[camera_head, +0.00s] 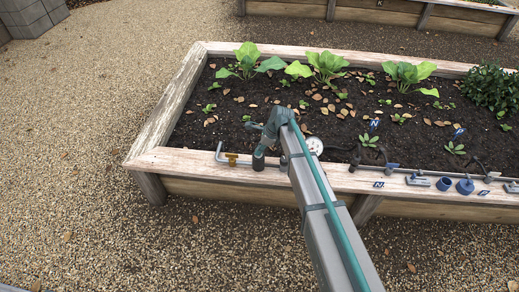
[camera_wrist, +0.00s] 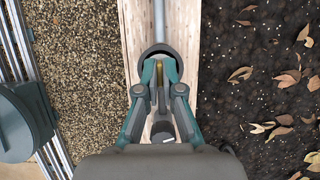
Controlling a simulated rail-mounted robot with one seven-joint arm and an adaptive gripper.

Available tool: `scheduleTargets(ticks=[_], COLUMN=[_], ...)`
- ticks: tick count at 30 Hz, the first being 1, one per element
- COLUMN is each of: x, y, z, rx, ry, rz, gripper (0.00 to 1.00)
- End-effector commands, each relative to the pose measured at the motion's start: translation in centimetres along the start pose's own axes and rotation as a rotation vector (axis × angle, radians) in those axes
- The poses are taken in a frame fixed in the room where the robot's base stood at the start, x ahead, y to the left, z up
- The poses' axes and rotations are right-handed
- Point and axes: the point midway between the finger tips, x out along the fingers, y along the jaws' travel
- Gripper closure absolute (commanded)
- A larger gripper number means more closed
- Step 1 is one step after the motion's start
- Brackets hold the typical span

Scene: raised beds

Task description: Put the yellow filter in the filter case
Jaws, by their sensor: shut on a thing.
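My gripper (camera_wrist: 160,68) is shut on the yellow filter (camera_wrist: 160,98), of which only a narrow yellowish strip shows between the teal fingers. A dark round rim, which looks like the filter case (camera_wrist: 143,52), is right at the fingertips, partly hidden by them. In the head view my gripper (camera_head: 262,143) points down over the dark, upright filter case (camera_head: 258,162) on the front board of the bed. The filter is hidden in that view. Whether any of it is inside the case I cannot tell.
A grey pipe (camera_head: 220,155) with a brass valve (camera_head: 232,159) lies left of the case. A pressure gauge (camera_head: 315,145) is beside my arm. Blue fittings (camera_head: 465,186) and pipe parts lie on the board (camera_head: 170,163) at right. Plants fill the soil behind.

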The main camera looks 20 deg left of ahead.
Motion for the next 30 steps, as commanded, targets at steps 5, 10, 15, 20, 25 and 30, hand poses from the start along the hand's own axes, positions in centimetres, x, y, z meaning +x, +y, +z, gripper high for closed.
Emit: scheduleTargets(ticks=[5,10,15,20,25,30], x=[0.39,0.73,1.08,1.01,1.01,1.03], y=[-0.01,-0.01,-0.01,0.0,0.0,0.0], z=[-0.15,-0.29,-0.44,-0.41,-0.42,-0.43], rx=[0.0,0.0,0.0,0.0,0.0,0.0], ry=[0.0,0.0,0.0,0.0,0.0,0.0], rz=[0.0,0.0,0.0,0.0,0.0,0.0], gripper=[1.0,1.0,1.0,0.93,0.65,0.65])
